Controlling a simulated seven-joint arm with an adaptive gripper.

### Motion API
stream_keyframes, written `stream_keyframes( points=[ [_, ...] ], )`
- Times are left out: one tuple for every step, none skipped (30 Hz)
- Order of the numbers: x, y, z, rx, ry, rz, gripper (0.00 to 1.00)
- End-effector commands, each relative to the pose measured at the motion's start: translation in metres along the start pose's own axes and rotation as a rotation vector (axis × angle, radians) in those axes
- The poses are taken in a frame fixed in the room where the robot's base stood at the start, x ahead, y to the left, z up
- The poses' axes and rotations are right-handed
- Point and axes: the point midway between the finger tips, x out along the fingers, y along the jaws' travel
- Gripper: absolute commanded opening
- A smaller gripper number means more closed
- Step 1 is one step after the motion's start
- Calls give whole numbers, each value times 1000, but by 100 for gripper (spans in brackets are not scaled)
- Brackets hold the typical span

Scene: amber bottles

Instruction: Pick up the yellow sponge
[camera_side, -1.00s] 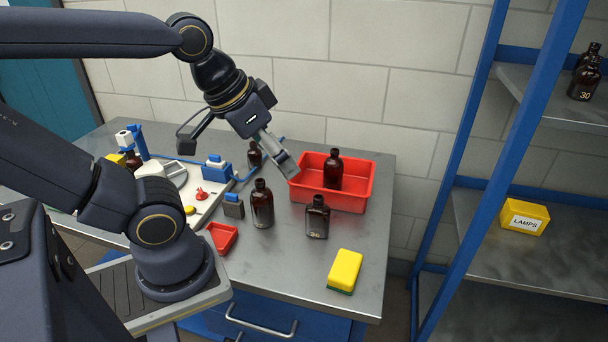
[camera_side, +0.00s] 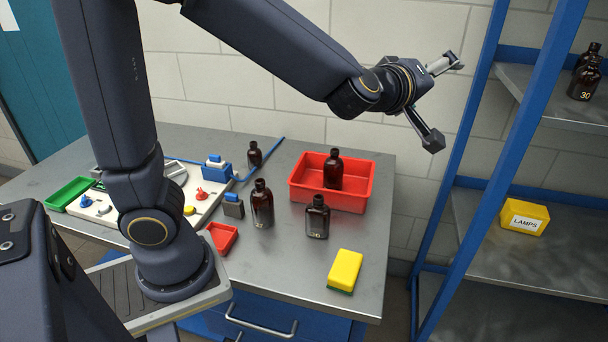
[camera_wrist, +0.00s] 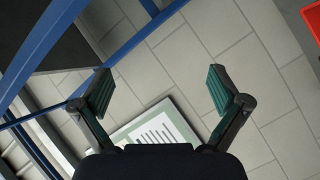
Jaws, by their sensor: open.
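The yellow sponge (camera_side: 345,270) with a green underside lies flat on the front right of the grey table (camera_side: 300,270), near its edge, in the side view. My gripper (camera_side: 446,102) is open and empty, raised high at the right, beyond the table's right edge and well above the sponge. In the wrist view my gripper (camera_wrist: 158,90) shows its two fingers spread wide with nothing between them. The sponge does not show in the wrist view.
Two amber bottles (camera_side: 262,204) (camera_side: 317,217) stand left of and behind the sponge. A red bin (camera_side: 334,195) holding another bottle is at the back. A blue-framed shelf (camera_side: 520,250) with a yellow LAMPS box (camera_side: 523,217) rises at the right.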

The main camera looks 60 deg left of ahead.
Motion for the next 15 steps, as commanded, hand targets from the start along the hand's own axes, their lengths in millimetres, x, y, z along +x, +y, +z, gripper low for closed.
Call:
stream_keyframes(
  points=[
    [8, -18, 29, -9, 27, -67, 98],
    [10, -30, 43, -13, 55, -109, 98],
    [10, -46, 61, -10, 92, -164, 98],
    [9, -60, 76, 1, 119, -206, 98],
    [5, -73, 90, 17, 145, -247, 98],
    [-2, -92, 109, 48, 182, -299, 98],
    [-8, -106, 123, 77, 206, -335, 98],
    [-17, -121, 136, 112, 229, -370, 98],
    [-29, -140, 153, 164, 261, -411, 98],
    [-40, -155, 166, 209, 283, -439, 98],
    [-51, -169, 178, 256, 302, -462, 98],
    [-67, -189, 192, 325, 326, -491, 98],
    [-80, -203, 202, 378, 341, -506, 98],
    [-92, -216, 212, 432, 352, -519, 98],
    [-108, -234, 224, 503, 361, -530, 98]
  ],
)
